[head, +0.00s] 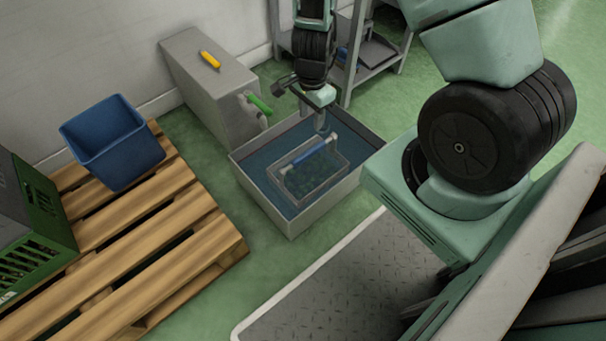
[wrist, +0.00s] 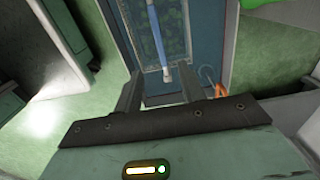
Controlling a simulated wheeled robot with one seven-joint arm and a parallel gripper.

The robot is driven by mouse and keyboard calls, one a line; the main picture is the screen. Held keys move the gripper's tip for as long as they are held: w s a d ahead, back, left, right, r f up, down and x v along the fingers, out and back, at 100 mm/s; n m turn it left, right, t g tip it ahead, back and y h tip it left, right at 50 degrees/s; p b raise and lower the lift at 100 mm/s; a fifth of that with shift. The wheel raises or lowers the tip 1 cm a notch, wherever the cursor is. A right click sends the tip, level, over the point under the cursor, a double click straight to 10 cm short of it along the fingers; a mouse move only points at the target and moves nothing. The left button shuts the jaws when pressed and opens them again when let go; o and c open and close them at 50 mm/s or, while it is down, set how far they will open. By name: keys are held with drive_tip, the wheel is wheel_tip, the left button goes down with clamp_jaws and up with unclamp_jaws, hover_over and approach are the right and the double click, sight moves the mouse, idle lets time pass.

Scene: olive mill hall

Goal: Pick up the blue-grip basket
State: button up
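The blue-grip basket (head: 312,184) is a wire basket with dark green contents, sitting in a grey-walled tank (head: 290,226) with a blue inside. Its blue grip (head: 308,156) spans the top, with pale ends. In the wrist view the blue grip (wrist: 157,35) runs lengthwise up the picture, its near end between my finger lines. My gripper (wrist: 161,84) is open and empty, with its two dark fingers apart. In the head view my gripper (head: 321,124) hangs over the tank's back part, above and behind the grip. I see no contact with the grip.
A grey cabinet (head: 205,88) beside the tank bears a yellow-handled item (head: 210,60); a green-handled item (head: 258,103) is at its side. A blue bin (head: 112,145) and green crate (head: 35,225) stand on a wooden pallet (head: 190,235). A metal shelf (head: 375,55) stands behind.

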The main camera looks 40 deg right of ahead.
sight(309, 151)
wheel_tip(309, 151, down, 12)
drive_tip(key=b, duration=0.8)
drive_tip(key=f+b, duration=0.5)
drive_tip(key=shift+s+a+f, duration=0.1)
drive_tip(key=shift+a+f, duration=0.05)
drive_tip(key=shift+a, duration=0.1)
clamp_jaws()
